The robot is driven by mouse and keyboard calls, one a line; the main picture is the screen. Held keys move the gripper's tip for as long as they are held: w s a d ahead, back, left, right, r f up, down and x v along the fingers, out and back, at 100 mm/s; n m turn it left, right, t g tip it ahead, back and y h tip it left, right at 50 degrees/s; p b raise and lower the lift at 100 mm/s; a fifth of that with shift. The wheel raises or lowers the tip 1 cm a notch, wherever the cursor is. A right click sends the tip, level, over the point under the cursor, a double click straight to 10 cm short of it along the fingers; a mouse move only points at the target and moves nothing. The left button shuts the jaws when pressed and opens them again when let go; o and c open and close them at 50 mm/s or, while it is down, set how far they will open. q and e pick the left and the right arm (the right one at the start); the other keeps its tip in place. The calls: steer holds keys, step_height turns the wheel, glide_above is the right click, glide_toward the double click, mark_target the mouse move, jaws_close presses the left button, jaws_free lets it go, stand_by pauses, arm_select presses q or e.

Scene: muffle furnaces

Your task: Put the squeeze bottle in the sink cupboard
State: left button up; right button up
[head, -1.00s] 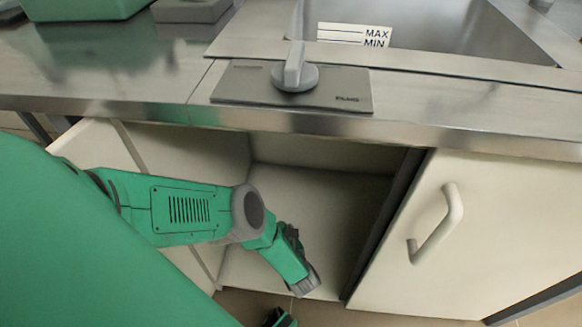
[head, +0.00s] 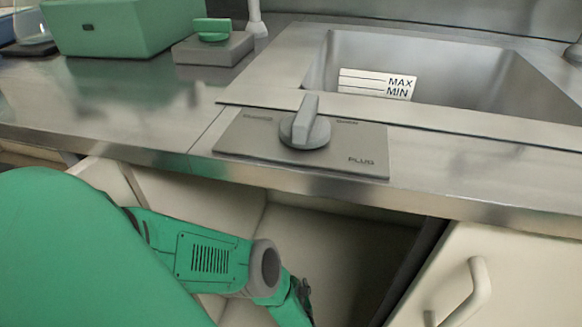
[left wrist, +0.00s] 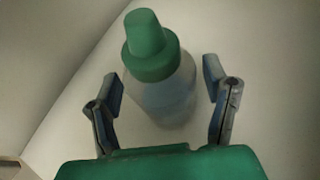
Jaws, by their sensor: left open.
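The squeeze bottle (left wrist: 166,95) shows in the left wrist view, with a green cap and a translucent body. It stands on a pale surface inside the cupboard. My left gripper (left wrist: 165,92) is open, with one finger on each side of the bottle and a visible gap to both. In the head view my left arm reaches down into the open sink cupboard (head: 345,245) under the counter; the gripper's fingers and the bottle are out of sight there. My right gripper is in no view.
The cupboard's right door (head: 490,270) with a handle is shut. A plug knob (head: 306,130) sits on the counter's front, before the sink (head: 450,65). A green box (head: 125,28) and a grey block (head: 213,48) stand on the counter at the back left.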

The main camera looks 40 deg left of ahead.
arm_select(q)
steer(key=shift+r, duration=0.2)
steer(key=p+v, duration=0.4)
steer(key=v, duration=0.8)
steer(key=shift+s+d+f, duration=0.15)
